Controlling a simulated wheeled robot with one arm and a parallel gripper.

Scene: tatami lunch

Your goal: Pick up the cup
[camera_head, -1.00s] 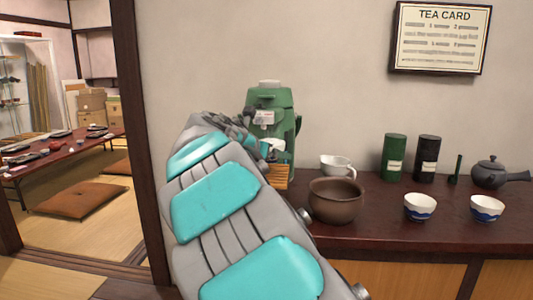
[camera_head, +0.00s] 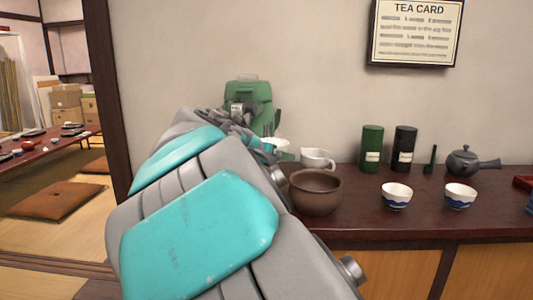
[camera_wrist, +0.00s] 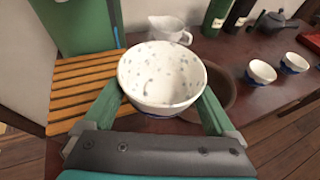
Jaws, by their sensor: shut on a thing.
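A white speckled cup (camera_wrist: 165,75) is held between the two green fingers of my gripper (camera_wrist: 163,105) in the wrist view. The fingers are shut on its sides, and its open mouth faces the camera. It appears raised above the counter, over the edge of a wooden slatted stand and a brown bowl. In the head view a small white part of the cup (camera_head: 279,144) shows beside my gripper (camera_head: 272,150), in front of the green dispenser. My arm hides most of the gripper there. Two more white cups with blue bases, a left one (camera_head: 396,196) and a right one (camera_head: 460,196), stand on the counter.
The green dispenser (camera_head: 262,97) stands behind my gripper, beside the slatted stand (camera_wrist: 80,85). A brown bowl (camera_head: 315,191), white pitcher (camera_head: 318,159), green canister (camera_head: 371,148), black canister (camera_head: 404,148) and dark teapot (camera_head: 465,160) stand on the counter (camera_head: 350,222). The counter's front is mostly clear.

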